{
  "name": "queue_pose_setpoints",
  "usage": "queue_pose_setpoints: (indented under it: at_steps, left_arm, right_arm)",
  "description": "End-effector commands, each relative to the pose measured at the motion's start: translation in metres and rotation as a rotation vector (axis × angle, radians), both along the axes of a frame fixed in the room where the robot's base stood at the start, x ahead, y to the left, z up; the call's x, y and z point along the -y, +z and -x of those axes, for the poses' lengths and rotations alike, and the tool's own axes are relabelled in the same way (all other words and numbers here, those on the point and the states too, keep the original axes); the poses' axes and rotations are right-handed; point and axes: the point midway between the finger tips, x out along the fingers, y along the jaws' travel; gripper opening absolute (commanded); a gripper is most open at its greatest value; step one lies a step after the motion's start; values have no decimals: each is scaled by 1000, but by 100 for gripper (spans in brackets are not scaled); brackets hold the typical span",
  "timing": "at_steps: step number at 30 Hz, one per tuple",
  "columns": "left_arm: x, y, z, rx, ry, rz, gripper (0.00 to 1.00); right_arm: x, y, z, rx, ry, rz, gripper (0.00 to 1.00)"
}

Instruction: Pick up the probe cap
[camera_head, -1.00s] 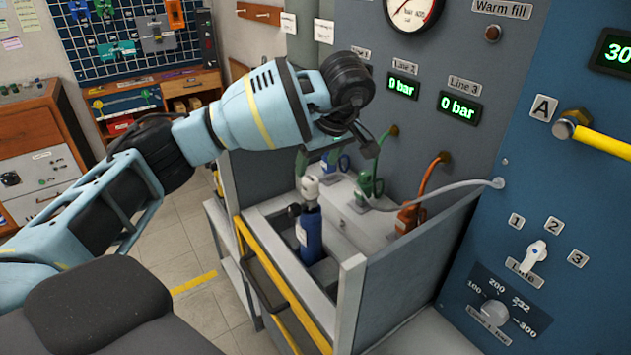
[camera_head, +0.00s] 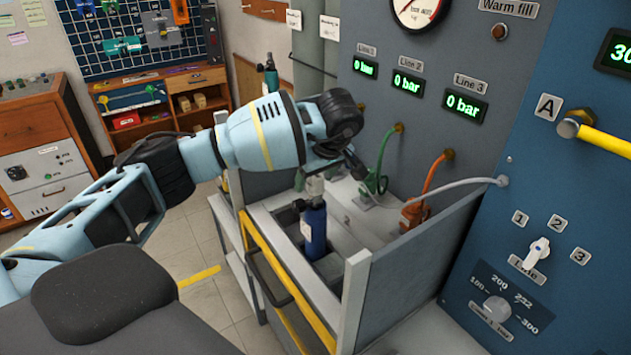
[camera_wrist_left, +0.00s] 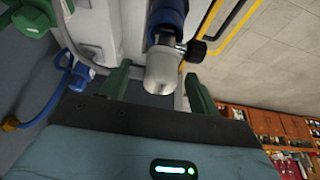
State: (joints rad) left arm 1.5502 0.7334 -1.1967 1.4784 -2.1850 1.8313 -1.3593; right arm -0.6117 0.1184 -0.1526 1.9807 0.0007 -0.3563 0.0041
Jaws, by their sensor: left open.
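A blue cylinder (camera_head: 314,228) stands upright in the bay of the grey bench, with a pale grey cap (camera_head: 313,187) on top, which I take to be the probe cap. My left gripper (camera_head: 335,170) is just above this cap in the head view, and its fingers partly hide behind its own body. In the left wrist view the rounded metallic cap (camera_wrist_left: 162,73) lies between the two green fingers of the open left gripper (camera_wrist_left: 158,84). Gaps show on both sides, so nothing is gripped. A black side knob (camera_wrist_left: 195,50) sits by the cap. My right gripper is not in view.
A low grey wall (camera_head: 354,305) and a yellow rail (camera_head: 290,285) edge the bay in front. A green hose fitting (camera_head: 374,184) and an orange one (camera_head: 413,213) stand behind to the right. A pale tube (camera_head: 450,188) runs to the blue panel.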

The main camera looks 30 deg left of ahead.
Motion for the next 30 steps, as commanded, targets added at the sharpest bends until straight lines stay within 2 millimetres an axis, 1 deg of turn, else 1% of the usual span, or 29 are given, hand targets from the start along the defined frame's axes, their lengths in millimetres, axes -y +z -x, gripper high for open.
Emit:
queue_pose_setpoints:
  at_steps: [4,15,23,26,30]
  left_arm:
    - [0,0,0,0,0,0,62]
    - [0,0,0,0,1,0,13]
    - [0,3,0,1,1,1,12]
    - [0,11,-1,2,1,1,12]
    - [0,34,-1,5,1,1,12]
  right_arm:
    - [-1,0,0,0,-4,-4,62]
    - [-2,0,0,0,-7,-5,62]
    - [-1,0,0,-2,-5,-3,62]
    - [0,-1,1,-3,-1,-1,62]
    - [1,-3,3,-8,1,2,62]
